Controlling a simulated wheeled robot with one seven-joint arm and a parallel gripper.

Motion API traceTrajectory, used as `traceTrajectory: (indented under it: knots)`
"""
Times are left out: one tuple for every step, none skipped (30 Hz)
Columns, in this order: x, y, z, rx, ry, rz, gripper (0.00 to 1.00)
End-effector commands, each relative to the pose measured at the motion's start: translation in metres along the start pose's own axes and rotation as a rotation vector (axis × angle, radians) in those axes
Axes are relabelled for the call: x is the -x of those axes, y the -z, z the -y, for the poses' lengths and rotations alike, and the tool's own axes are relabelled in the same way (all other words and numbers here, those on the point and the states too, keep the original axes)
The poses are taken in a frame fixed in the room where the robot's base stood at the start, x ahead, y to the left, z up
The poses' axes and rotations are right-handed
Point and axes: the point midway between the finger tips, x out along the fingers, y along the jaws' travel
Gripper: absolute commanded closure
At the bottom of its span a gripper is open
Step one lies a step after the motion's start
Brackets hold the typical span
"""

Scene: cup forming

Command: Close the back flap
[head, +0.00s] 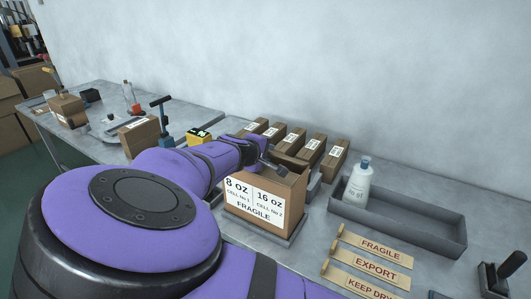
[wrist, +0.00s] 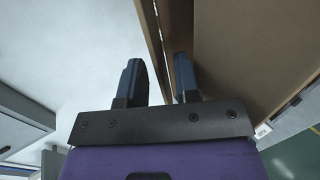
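The open cardboard box (head: 262,215) stands on a grey plate. Its front label reads 8 oz, 16 oz and FRAGILE. A raised brown flap (head: 290,161) shows at the box's far edge; I take it for the back flap. My gripper (head: 262,158) is at the box's top left, by this flap, and my arm hides part of it. In the wrist view my gripper (wrist: 158,68) has its two dark fingers apart. A cardboard edge (wrist: 152,30) runs between them, close to the right finger; whether they touch is unclear.
Several small cartons (head: 312,150) stand in a row behind the box, close to it. A grey tray (head: 425,228) with a white bottle (head: 358,183) is to the right. Wooden stamps (head: 375,265) lie at front right. A yellow device (head: 199,137) stands left.

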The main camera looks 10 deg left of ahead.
Motion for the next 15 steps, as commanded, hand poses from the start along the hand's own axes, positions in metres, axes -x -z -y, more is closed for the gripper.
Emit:
traceTrajectory:
  knots:
    - [0.003, 0.0, 0.0, 0.0, 0.0, -0.001, 0.7]
    - [0.005, 0.001, 0.0, 0.0, 0.0, -0.002, 0.7]
    - [0.009, 0.001, 0.0, 0.0, 0.0, -0.002, 0.7]
    - [0.013, 0.001, 0.0, 0.001, 0.0, -0.002, 0.7]
    - [0.018, 0.001, 0.0, 0.001, 0.0, -0.002, 0.7]
    - [0.025, 0.001, 0.0, 0.001, 0.001, -0.002, 0.7]
    - [0.03, 0.001, 0.0, 0.0, 0.001, -0.003, 0.7]
    - [0.036, 0.001, 0.0, 0.0, 0.001, -0.004, 0.7]
    - [0.044, 0.001, 0.0, 0.0, 0.001, -0.004, 0.7]
    - [0.05, 0.001, 0.0, 0.0, 0.001, -0.003, 0.7]
    - [0.056, 0.001, 0.0, 0.0, 0.001, -0.003, 0.7]
    - [0.063, 0.001, 0.0, 0.0, 0.001, -0.004, 0.7]
    - [0.068, 0.001, 0.0, 0.0, 0.001, -0.003, 0.7]
    - [0.074, 0.001, 0.001, 0.0, 0.001, -0.003, 0.7]
    - [0.08, 0.001, 0.001, 0.0, 0.001, -0.003, 0.7]
